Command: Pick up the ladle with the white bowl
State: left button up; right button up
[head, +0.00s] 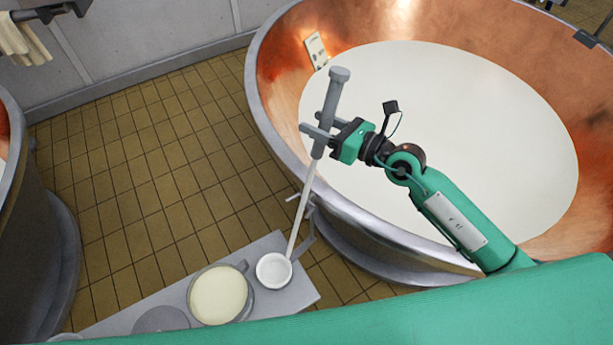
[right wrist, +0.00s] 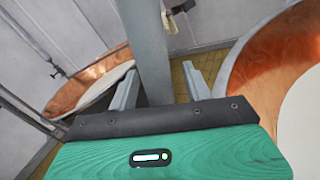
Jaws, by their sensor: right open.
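The ladle has a white bowl (head: 273,270), a thin pale shaft (head: 302,210) and a thick grey handle (head: 337,95). It stands tilted, its bowl low at the grey bench and its handle up in front of the copper vat. My right gripper (head: 316,123) is at the handle, with its open fingers on either side of it. In the right wrist view the grey handle (right wrist: 150,45) passes between the two spread fingers (right wrist: 162,82). Contact between fingers and handle cannot be told. My left gripper is not in view.
A large copper vat (head: 275,75) with white liquid (head: 450,120) stands right behind the handle. A bracket (head: 308,238) sits by the shaft. A pan with cream-coloured contents (head: 218,295) is beside the bowl on the bench (head: 300,292). Tiled floor (head: 150,180) is clear at left.

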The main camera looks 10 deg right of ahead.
jog(key=shift+w+a, duration=0.35)
jog(key=shift+a, duration=0.1)
grip_shut()
jog(key=shift+r, duration=0.1)
